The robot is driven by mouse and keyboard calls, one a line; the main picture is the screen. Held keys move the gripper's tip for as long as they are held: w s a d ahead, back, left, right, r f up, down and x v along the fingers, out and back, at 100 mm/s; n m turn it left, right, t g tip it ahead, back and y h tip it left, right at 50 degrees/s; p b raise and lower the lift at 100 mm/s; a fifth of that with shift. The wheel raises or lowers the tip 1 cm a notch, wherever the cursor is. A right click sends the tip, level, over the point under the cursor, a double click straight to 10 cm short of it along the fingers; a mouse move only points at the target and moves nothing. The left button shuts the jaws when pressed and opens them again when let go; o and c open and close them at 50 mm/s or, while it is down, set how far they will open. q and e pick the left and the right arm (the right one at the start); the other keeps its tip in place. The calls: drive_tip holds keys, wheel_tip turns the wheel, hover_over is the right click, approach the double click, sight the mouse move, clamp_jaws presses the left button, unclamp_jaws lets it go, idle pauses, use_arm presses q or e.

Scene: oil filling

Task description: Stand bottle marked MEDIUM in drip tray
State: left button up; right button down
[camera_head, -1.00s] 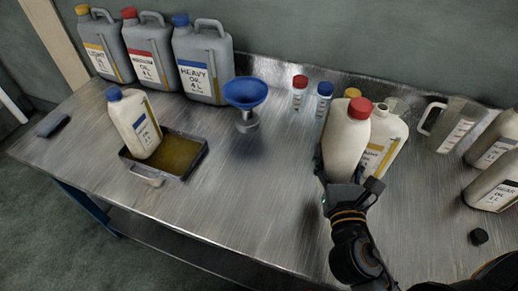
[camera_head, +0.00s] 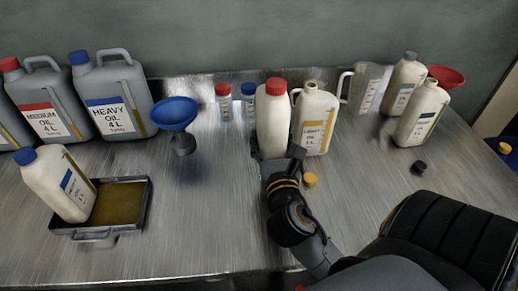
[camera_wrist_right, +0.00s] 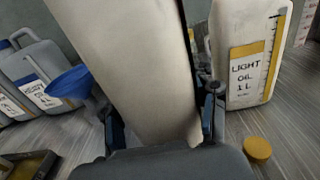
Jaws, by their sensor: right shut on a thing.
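A white bottle with a red cap (camera_head: 272,120) is held upright in my right gripper (camera_head: 270,160), which is shut around its lower part. It fills the middle of the right wrist view (camera_wrist_right: 130,70); its label is turned away, and I cannot tell whether its base touches the table. The drip tray (camera_head: 145,205) is at the left front, with dark yellow-brown oil on its floor. A white bottle with a blue cap and blue label (camera_head: 60,185) stands in the tray's left part, looking tilted. My left gripper is not in view.
An open LIGHT bottle (camera_head: 315,120) stands close right of the held bottle, with a loose yellow cap (camera_head: 310,180) in front. A blue funnel (camera_head: 175,115) and small vials (camera_head: 223,102) stand between tray and bottle. Large oil cans (camera_head: 112,100) line the back left. The front middle is clear.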

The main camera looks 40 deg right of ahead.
drive_tip(key=w+f, duration=0.2)
drive_tip(key=w+d+f+b, duration=0.1)
drive_tip(key=w+f, duration=0.1)
drive_tip(key=shift+f, duration=0.1)
drive_tip(key=shift+w+f+b, duration=0.4)
drive_tip(key=shift+f, duration=0.1)
drive_tip(key=f, duration=0.1)
drive_tip(key=f+b, duration=0.1)
drive_tip(key=f, duration=0.1)
drive_tip(key=shift+w+f, duration=0.2)
drive_tip(key=shift+f, duration=0.05)
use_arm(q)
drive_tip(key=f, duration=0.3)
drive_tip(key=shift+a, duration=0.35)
use_arm(e)
drive_tip(key=shift+r, duration=0.1)
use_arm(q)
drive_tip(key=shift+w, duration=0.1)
use_arm(e)
drive_tip(key=c, duration=0.8)
unclamp_jaws()
drive_tip(key=shift+f, duration=0.35)
drive_tip(key=shift+c, duration=0.2)
drive_tip(key=o, duration=0.4)
drive_tip(key=shift+s+r, duration=0.1)
drive_tip(key=shift+o, duration=0.2)
